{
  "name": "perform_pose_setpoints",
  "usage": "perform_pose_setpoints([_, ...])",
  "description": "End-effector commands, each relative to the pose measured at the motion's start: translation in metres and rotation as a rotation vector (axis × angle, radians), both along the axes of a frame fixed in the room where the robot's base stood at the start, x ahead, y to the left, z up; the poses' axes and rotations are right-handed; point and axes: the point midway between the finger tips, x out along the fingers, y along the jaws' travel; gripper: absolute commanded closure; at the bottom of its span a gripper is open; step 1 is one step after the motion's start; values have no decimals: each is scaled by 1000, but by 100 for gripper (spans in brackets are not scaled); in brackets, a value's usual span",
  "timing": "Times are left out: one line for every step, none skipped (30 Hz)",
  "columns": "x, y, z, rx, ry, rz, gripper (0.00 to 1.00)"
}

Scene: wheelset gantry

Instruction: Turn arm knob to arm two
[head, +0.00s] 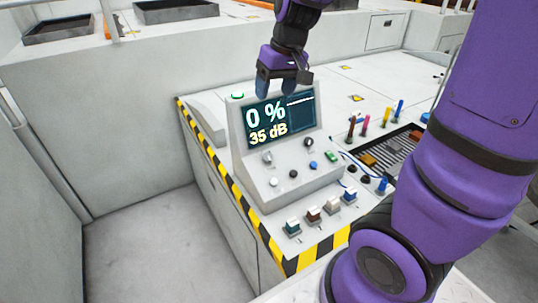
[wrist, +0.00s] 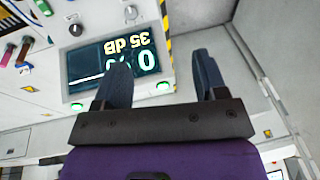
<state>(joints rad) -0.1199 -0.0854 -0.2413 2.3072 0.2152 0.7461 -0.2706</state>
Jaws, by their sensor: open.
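A grey sloped console (head: 245,165) carries a screen (head: 280,118) reading 0 % and 35 dB. Below the screen are a silver knob (head: 267,157) and a dark knob (head: 309,142); I cannot read labels that tell which is the arm knob. In the wrist view the screen (wrist: 145,60) appears upside down, with a knob (wrist: 75,27) and a pale knob (wrist: 130,12) beyond it. My gripper (head: 283,82) is open and empty, in front of the screen's top edge as seen from the head, apart from the knobs. Its two fingers (wrist: 161,66) also show in the wrist view.
Small coloured buttons, including a blue one (head: 313,165), line the console's lower face. Several coloured switches (head: 313,214) stand before it. Coloured upright handles (head: 365,122) and a dark panel (head: 380,150) are to the right. Yellow-black striping (head: 235,180) marks the bench edge; open floor lies left.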

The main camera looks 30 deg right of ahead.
Motion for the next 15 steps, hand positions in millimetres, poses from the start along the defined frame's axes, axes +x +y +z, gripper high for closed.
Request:
perform_pose_setpoints([13,-3,-14,-3,25,-2,35])
perform_pose_setpoints([19,-5,-22,-5,35,-3,35])
perform_pose_setpoints([28,-7,-32,-9,47,-5,35])
perform_pose_setpoints([35,-9,-40,-12,56,-6,35])
perform_pose_setpoints([41,-11,-49,-16,68,-8,35])
perform_pose_setpoints([49,-14,-60,-22,80,-9,35])
perform_pose_setpoints([55,-16,-69,-28,89,-9,35])
perform_pose_setpoints([61,-19,-78,-33,99,-11,35])
perform_pose_setpoints([68,-22,-90,-42,111,-10,35])
perform_pose_setpoints([73,-24,-99,-48,121,-11,35])
perform_pose_setpoints([78,-27,-108,-56,130,-12,35])
perform_pose_setpoints([84,-30,-120,-66,140,-13,35])
perform_pose_setpoints([88,-33,-128,-74,148,-12,35])
perform_pose_setpoints([92,-35,-137,-82,157,-11,35])
perform_pose_setpoints([96,-38,-147,-93,166,-11,35])
